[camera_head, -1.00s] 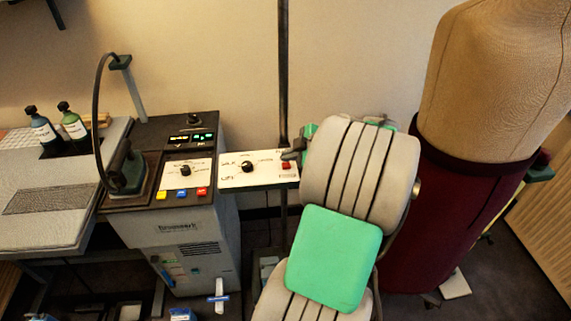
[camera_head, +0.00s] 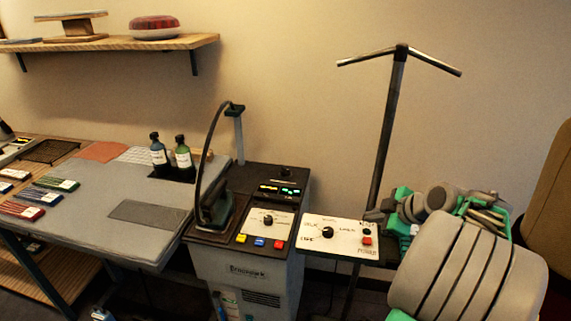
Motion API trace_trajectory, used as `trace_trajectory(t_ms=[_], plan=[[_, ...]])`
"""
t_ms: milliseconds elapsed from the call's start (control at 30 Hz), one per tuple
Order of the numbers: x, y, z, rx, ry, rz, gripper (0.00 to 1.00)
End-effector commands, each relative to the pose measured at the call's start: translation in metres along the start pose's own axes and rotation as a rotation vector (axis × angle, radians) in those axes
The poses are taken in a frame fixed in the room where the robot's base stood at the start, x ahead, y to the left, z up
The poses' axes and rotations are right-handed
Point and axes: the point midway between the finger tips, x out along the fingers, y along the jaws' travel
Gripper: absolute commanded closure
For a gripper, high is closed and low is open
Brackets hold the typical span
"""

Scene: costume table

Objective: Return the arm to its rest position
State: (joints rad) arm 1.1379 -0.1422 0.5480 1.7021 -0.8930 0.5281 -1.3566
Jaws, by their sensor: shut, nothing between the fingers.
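My arm fills the lower right, with large grey ribbed links and green parts. Its far end reaches left toward the white control panel (camera_head: 340,230). My gripper (camera_head: 374,215) is small and dark grey in this view. It appears shut and empty, close by the panel's upper right corner, near the red button (camera_head: 367,240). Whether it touches the panel or the pole behind cannot be told. The arm's lower links are cut off by the picture's edge.
A steam iron (camera_head: 213,208) stands on a grey machine (camera_head: 250,262) left of the panel. A metal pole (camera_head: 385,140) with a T-shaped top rises behind the panel. Two bottles (camera_head: 171,158) stand on the grey worktable (camera_head: 85,200). A brown dress form (camera_head: 550,210) shows at the right edge.

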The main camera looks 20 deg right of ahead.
Motion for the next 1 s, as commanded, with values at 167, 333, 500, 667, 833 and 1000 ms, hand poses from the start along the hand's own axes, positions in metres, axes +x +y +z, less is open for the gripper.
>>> trace_trajectory(t_ms=[167, 333, 500, 667, 833, 1000], plan=[[0.022, -0.055, -0.09, 0.171, -0.092, -0.132, 1.0], [0.014, -0.149, -0.163, 0.439, -0.267, -0.196, 1.0], [-0.016, -0.23, -0.184, 0.688, -0.407, -0.159, 1.0], [-0.028, -0.256, -0.182, 0.789, -0.454, -0.13, 1.0], [-0.028, -0.256, -0.182, 0.789, -0.454, -0.13, 1.0], [-0.028, -0.256, -0.182, 0.789, -0.454, -0.13, 1.0]])
